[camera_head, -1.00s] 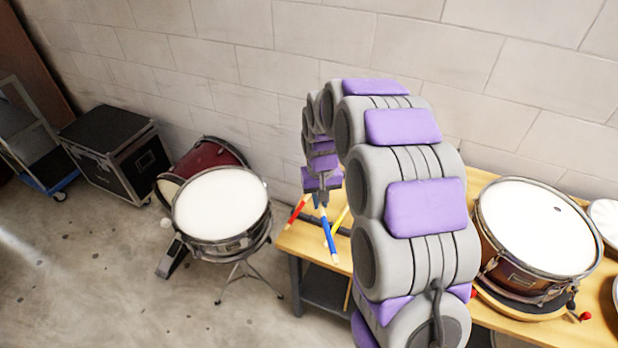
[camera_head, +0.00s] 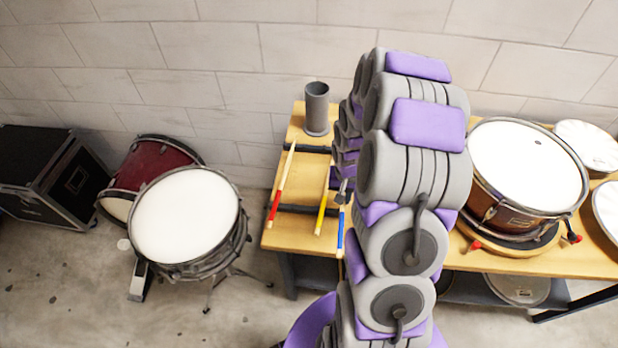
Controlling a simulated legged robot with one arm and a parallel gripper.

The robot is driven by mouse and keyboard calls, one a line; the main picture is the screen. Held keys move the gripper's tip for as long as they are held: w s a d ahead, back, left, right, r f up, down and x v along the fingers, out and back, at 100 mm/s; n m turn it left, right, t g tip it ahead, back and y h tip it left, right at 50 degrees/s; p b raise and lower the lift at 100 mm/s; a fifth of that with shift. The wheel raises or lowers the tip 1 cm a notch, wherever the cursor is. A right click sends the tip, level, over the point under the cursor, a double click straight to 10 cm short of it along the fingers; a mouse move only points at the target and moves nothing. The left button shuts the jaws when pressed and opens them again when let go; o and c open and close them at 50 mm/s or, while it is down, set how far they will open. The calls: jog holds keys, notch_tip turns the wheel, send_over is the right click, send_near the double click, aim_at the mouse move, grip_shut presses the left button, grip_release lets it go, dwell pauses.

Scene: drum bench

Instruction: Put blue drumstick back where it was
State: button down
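The blue drumstick (camera_head: 340,238) is below my gripper (camera_head: 342,193), its blue part and pale end pointing to the front edge of the bench. My gripper is small in view and appears shut on the blue drumstick; the fingers and the stick's upper part are partly hidden by my arm. The red drumstick (camera_head: 282,182) and yellow drumstick (camera_head: 323,205) lie side by side across dark rack bars (camera_head: 312,210), left of the blue one. Whether the blue drumstick touches the rack or bench, I cannot tell.
A grey cup (camera_head: 317,108) stands at the back left of the wooden bench (camera_head: 290,236). A snare drum (camera_head: 528,170) sits on the bench to the right of my arm. Another drum (camera_head: 186,215) stands on the floor left of the bench. A wall is behind.

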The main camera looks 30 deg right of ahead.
jog(key=w+a+b, duration=0.1)
jog(key=w+a, duration=0.1)
jog(key=w, duration=0.3)
jog(key=w+a+f, duration=0.1)
jog(key=w+a, duration=0.1)
jog(key=w, duration=0.2)
jog(key=w+a+b, duration=0.1)
jog(key=w+a, duration=0.1)
jog(key=w, duration=0.3)
jog(key=shift+w+f+b, duration=0.35)
jog(key=shift+f, duration=0.05)
notch_tip(320, 180, down, 3)
jog(key=shift+r+b, duration=0.2)
jog(key=shift+b, duration=0.25)
jog(key=shift+d+f, duration=0.2)
jog(key=shift+f, duration=0.1)
jog(key=shift+d, duration=0.5)
jog(key=shift+a+f, duration=0.4)
jog(key=shift+a, duration=0.25)
jog(key=shift+d, duration=0.1)
